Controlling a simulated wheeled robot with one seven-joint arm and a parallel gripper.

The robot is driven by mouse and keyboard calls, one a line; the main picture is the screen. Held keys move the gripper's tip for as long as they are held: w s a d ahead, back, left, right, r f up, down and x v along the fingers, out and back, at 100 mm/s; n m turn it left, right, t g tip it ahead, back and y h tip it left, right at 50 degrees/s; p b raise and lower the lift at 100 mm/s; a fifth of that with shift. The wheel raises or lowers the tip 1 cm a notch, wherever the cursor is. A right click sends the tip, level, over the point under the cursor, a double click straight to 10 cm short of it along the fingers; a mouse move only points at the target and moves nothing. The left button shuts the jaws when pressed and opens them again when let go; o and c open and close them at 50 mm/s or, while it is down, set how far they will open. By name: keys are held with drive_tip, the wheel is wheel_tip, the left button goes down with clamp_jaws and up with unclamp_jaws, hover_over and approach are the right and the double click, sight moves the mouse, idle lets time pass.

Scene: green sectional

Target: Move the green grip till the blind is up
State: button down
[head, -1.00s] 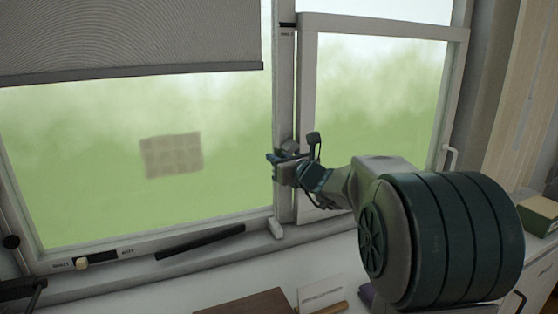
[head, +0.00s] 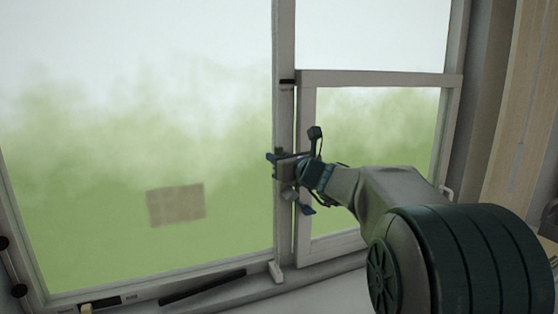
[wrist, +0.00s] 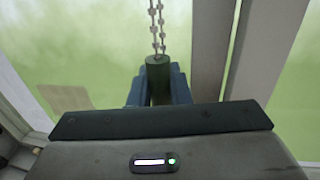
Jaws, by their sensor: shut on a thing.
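The green grip (wrist: 157,74) is a dark green cylinder at the end of a beaded chain (wrist: 157,22), which runs upward in the wrist view. My gripper (wrist: 158,92) is shut on it, with a blue finger on each side. In the head view my gripper (head: 284,164) is in front of the upright post between the two window panes. The grip itself is hard to make out there. The blind does not show in either view now; the large left pane (head: 140,110) is uncovered as far as the picture's top.
The window post (head: 284,110) is close beside my gripper. A dark bar (head: 203,287) lies along the bottom of the frame. A square brown patch (head: 176,206) shows on the left pane.

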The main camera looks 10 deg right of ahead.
drive_tip(key=c, duration=1.3)
unclamp_jaws()
drive_tip(key=shift+c, duration=0.2)
drive_tip(key=shift+s, duration=0.1)
drive_tip(key=b+v, duration=0.2)
drive_tip(key=v, duration=1.1)
drive_tip(key=shift+s+d, duration=0.2)
drive_tip(key=shift+s, duration=0.15)
drive_tip(key=shift+f, duration=0.1)
